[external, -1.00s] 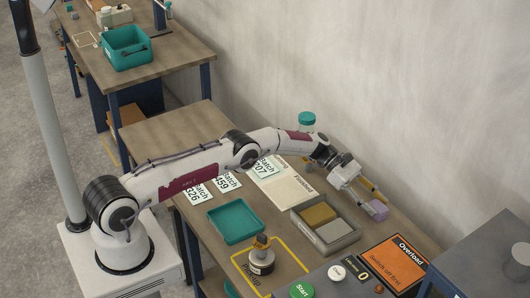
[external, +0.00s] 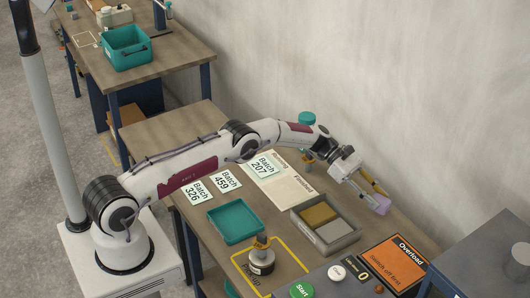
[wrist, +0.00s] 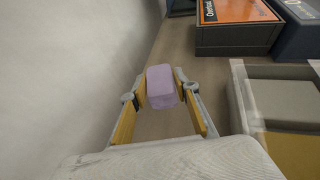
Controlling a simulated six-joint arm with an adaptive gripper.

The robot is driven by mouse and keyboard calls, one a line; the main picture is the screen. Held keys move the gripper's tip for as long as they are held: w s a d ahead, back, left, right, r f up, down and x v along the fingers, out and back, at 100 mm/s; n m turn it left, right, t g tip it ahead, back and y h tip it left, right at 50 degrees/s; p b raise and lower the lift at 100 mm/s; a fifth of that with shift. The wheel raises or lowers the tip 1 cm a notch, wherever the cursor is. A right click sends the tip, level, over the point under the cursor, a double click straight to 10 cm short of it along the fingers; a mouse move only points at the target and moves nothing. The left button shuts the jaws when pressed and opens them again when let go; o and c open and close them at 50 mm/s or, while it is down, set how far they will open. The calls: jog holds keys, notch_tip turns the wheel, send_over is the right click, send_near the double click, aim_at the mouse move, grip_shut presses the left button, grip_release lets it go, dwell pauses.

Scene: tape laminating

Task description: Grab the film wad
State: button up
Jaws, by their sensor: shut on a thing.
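The film wad (external: 379,205) is a small lilac block at the end of my gripper (external: 371,192), near the wall side of the bench. In the wrist view the wad (wrist: 161,86) sits between the two fingertips of my gripper (wrist: 160,92), with a finger on each side. The gripper is shut on it. The wad appears held above the bench top; the exact height is hard to tell.
A grey two-part tray (external: 325,243) with tan and grey pads stands beside the gripper. An orange Overload panel (external: 393,262) lies ahead. A teal tray (external: 236,222), a weight-like object (external: 261,260) and Batch cards (external: 226,180) lie nearer my base. The wall is close behind.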

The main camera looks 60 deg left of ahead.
aim_at(376, 196)
jog(key=shift+r, duration=3.55)
